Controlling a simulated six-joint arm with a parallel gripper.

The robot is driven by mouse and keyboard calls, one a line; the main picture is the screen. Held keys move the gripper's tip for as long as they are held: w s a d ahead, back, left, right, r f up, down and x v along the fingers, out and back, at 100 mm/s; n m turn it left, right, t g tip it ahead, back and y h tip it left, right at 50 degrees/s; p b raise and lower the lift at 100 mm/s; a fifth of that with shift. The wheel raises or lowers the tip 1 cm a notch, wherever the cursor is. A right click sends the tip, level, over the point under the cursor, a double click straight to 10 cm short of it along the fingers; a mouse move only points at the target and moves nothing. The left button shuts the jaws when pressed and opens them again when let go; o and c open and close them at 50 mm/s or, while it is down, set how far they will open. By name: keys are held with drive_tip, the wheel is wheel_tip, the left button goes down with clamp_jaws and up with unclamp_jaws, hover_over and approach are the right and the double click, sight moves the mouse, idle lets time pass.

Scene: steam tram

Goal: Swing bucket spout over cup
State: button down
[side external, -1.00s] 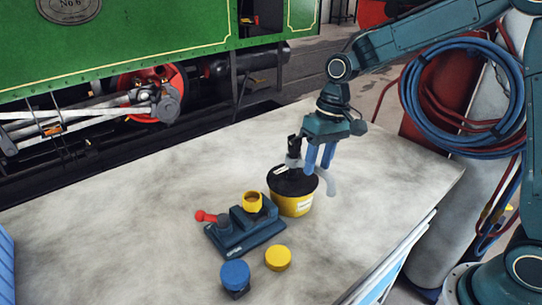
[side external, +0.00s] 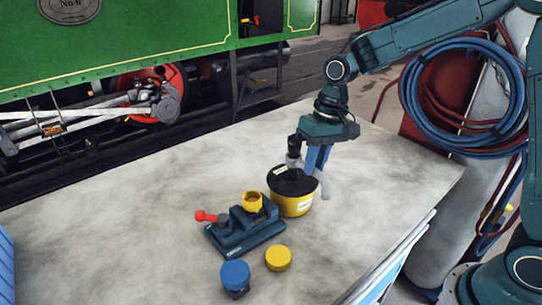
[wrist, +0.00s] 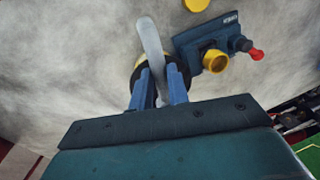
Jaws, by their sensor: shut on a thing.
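A yellow bucket (side external: 291,203) with a black top stands on the bench. A grey curved spout (side external: 324,186) rises from it, and its free end hangs past the bucket's right side. A small yellow cup (side external: 253,203) sits in a dark blue vise (side external: 247,237) to the left of the bucket; it also shows in the wrist view (wrist: 214,61). My gripper (side external: 315,166) is over the bucket with its blue fingers shut on the spout. In the wrist view the spout (wrist: 151,38) passes between the fingers (wrist: 161,85) and points away from the cup. The fingers partly hide the bucket.
The vise has a red handle (side external: 205,216). A yellow round lid (side external: 278,258) and a blue-topped item (side external: 235,275) lie in front of it. The green tram (side external: 130,50) stands behind the bench (side external: 110,215).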

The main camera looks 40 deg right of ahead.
drive_tip(key=w+a+m+t+h, duration=0.1)
drive_tip(key=w+a+m, duration=0.6)
drive_tip(key=m, duration=0.9)
drive_tip(key=shift+w+m+t+h, duration=0.15)
drive_tip(key=shift+m+t+h, duration=0.25)
drive_tip(key=shift+h, duration=0.2)
drive_tip(key=c, duration=1.3)
unclamp_jaws()
drive_tip(key=shift+c, duration=0.2)
wheel_tip(320, 180, up, 14)
drive_tip(key=s, duration=0.2)
drive_tip(key=shift+s+f, duration=0.2)
drive_tip(key=shift+s, duration=0.1)
